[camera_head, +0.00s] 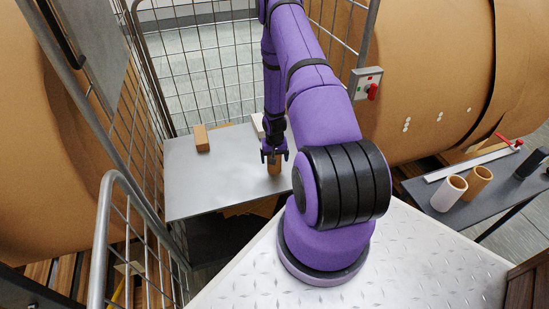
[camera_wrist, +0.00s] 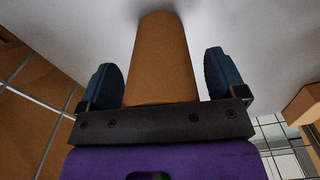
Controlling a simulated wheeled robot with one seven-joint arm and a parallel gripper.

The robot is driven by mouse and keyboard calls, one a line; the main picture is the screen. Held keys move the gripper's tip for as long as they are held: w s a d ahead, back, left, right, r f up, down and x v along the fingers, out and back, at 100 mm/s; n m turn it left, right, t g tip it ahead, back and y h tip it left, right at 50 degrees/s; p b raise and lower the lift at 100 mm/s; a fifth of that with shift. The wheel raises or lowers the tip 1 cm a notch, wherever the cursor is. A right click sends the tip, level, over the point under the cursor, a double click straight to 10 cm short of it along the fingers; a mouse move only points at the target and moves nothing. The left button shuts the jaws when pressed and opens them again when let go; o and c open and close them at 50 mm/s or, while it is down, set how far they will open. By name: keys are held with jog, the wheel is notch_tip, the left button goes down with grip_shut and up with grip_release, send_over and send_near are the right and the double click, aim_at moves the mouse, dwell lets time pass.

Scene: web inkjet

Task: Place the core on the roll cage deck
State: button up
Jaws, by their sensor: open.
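The core, a brown cardboard tube (camera_head: 274,168), stands on the grey roll cage deck (camera_head: 225,180), near its right side. In the head view my gripper (camera_head: 274,155) is right above it and hides its upper part. In the wrist view the core (camera_wrist: 164,60) lies between the two dark blue fingers of my gripper (camera_wrist: 168,78). The fingers are open, with a narrow gap visible on each side of the core. The deck (camera_wrist: 90,25) shows as a pale surface behind it.
A small brown block (camera_head: 202,138) sits at the deck's back left, and a pale item (camera_head: 258,126) at its back edge. Wire cage sides (camera_head: 205,65) rise around the deck.

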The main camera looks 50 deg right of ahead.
jog(key=shift+r, duration=0.1)
notch_tip(320, 180, up, 12)
jog(key=shift+f, duration=0.1)
jog(key=shift+w+r, duration=0.1)
jog(key=shift+r, duration=0.3)
jog(key=w+a+r+n+t, duration=0.1)
jog(key=a+r, duration=0.4)
jog(key=r, duration=0.6)
jog(key=a+r+n+t+h, duration=0.15)
jog(key=a+r, duration=0.35)
jog(key=r, duration=0.6)
jog(key=w+a+r+n, duration=0.15)
jog(key=a+r, duration=0.35)
jog(key=r, duration=0.6)
jog(key=s+a+r+n+t, duration=0.1)
jog(key=s+a+r+n, duration=0.1)
jog(key=s+a+r, duration=0.5)
jog(key=s+a+r+n+t+y, duration=0.1)
jog(key=s+a+r+n, duration=0.1)
jog(key=s+a+r, duration=0.6)
jog(key=shift+s+a+r+n+t, duration=0.25)
jog(key=shift+s+a+n+t, duration=0.1)
jog(key=shift+s, duration=2.85)
